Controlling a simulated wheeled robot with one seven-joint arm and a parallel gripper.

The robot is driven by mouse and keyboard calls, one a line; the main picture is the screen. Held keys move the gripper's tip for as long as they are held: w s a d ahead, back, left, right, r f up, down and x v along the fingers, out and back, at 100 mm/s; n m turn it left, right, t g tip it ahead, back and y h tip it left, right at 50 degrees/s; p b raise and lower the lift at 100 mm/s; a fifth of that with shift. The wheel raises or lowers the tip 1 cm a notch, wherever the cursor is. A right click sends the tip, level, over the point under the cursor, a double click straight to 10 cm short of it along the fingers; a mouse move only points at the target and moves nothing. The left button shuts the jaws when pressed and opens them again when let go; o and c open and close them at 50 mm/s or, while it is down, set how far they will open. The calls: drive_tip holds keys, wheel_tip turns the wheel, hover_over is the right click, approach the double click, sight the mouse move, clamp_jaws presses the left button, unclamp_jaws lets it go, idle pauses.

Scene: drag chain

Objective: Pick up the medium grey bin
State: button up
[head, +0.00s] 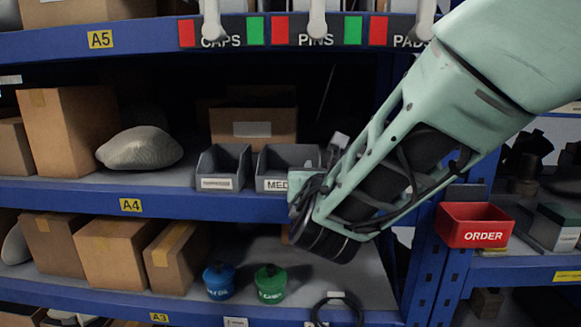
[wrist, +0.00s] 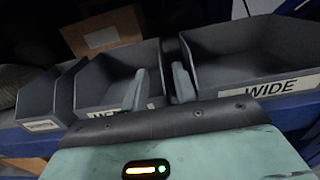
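The medium grey bin (wrist: 112,72) is in the middle of the wrist view, an open-topped bin with a white label partly hidden by my gripper. In the head view the medium grey bin (head: 268,165) stands on the middle shelf, its label reading "MED" before my arm covers the rest. My gripper (wrist: 160,87) is open, with its two fingers apart around the line of the bin's right side wall. The left finger appears over the bin's opening, the right one near the gap beside the wide bin. Contact cannot be told. No bin is lifted.
A smaller grey bin (head: 222,168) stands close on the left. A grey bin labelled WIDE (wrist: 245,55) stands close on the right. A cardboard box (head: 253,128) is behind. The blue shelf above (head: 130,40) limits headroom. A red ORDER bin (head: 474,226) sits at right.

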sight(320, 165)
drive_tip(key=w+p, duration=0.3)
drive_tip(key=w, duration=0.1)
drive_tip(key=shift+d, duration=0.2)
drive_tip(key=shift+w+f, duration=0.15)
drive_tip(key=shift+w, duration=0.45)
clamp_jaws()
